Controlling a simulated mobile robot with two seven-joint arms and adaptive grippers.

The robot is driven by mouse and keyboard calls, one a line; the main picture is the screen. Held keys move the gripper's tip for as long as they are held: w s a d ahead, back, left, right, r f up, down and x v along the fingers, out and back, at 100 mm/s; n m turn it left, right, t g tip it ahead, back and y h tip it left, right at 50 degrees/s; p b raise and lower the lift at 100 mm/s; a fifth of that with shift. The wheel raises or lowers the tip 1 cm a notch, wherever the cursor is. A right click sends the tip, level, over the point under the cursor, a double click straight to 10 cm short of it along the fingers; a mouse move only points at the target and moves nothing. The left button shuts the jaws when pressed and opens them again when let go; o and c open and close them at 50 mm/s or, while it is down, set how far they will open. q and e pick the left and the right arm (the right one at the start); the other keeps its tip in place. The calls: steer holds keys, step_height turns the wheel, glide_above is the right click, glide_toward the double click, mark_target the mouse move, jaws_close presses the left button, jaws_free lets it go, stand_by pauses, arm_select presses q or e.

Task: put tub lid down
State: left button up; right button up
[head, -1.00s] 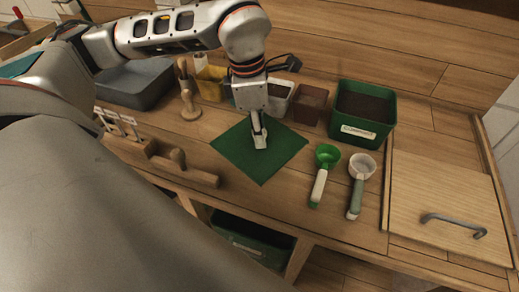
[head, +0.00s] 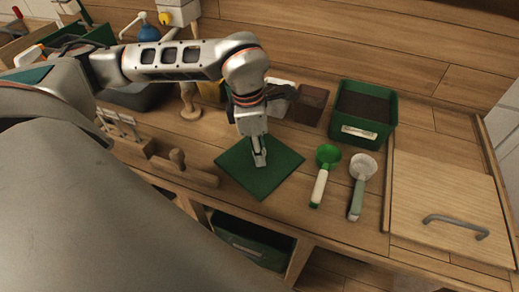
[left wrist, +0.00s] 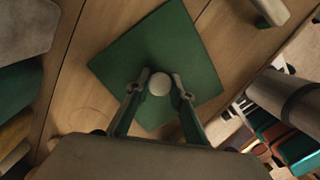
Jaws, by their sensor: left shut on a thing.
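The tub lid (head: 275,180) is a dark green square plate with a pale round knob (left wrist: 159,84). My left gripper (head: 259,158) is shut on the knob, pointing down over the lid's middle. The lid (left wrist: 183,50) lies flat or nearly flat at the bench's middle; whether it touches the wood is unclear. The fingers flank the knob in the left wrist view (left wrist: 159,88). The green tub (head: 362,133) with dark soil stands uncovered to the right, behind the scoops. My right gripper is not in view.
A green scoop (head: 320,186) and a white scoop (head: 357,189) lie right of the lid. A wooden panel with a grey handle (head: 455,227) is at far right.

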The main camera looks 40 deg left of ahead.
arm_select(q)
steer(key=o, duration=1.1)
steer(key=shift+r, duration=0.3)
step_height(320, 180, up, 12)
steer(key=a+p, duration=0.1)
steer(key=shift+s+f, duration=0.2)
steer(key=shift+s, duration=0.25)
steer(key=shift+a, duration=0.1)
